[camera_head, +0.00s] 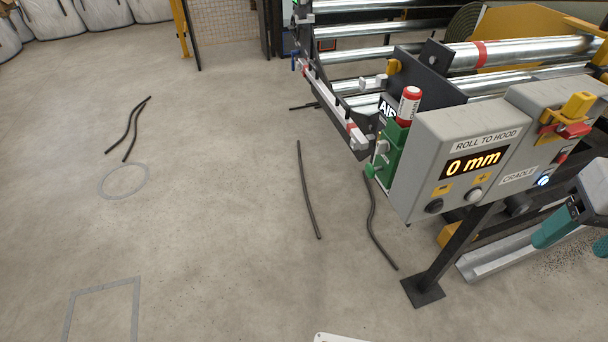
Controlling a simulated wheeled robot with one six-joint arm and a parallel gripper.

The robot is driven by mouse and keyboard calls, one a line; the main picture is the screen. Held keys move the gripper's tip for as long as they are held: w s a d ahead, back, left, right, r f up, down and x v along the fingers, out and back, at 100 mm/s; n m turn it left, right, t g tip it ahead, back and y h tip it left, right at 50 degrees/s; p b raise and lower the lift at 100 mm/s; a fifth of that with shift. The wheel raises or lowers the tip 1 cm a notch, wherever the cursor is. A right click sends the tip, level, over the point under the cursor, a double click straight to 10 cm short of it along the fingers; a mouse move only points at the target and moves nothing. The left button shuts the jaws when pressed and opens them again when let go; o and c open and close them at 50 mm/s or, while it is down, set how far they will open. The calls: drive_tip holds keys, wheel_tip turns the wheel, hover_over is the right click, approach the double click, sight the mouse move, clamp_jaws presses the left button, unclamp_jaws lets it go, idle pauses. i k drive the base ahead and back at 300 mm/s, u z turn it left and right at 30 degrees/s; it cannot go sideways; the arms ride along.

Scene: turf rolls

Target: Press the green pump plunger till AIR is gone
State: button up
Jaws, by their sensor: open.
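A green pump block (383,168) is fixed at the left end of the grey control box, with small pale knobs on its face. An upright red-and-white cylinder (409,105) stands at its top; I cannot tell whether this is the plunger. A dark sign reading AIR (386,106) shows just behind, partly hidden by the cylinder. My gripper (572,246) is at the right edge, with two teal fingers spread apart and nothing seen between them. It is below the box's right part, well away from the pump, and partly cut off by the frame.
The grey control box (408,189) reads ROLL TO HOOD, 0 mm, and stands on a dark post (448,255). A second box marked CRADLE (518,178) adjoins it. Metal rollers (520,50) lie behind. Dark strips (308,190) lie on the floor; the floor at left is mostly clear.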

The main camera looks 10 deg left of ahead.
sight(370, 170)
drive_tip(key=u, duration=0.4)
drive_tip(key=k, duration=1.25)
drive_tip(key=u, duration=0.75)
drive_tip(key=i, duration=1.25)
drive_tip(key=z, duration=1)
drive_tip(key=i, duration=0.9)
drive_tip(key=z, duration=0.15)
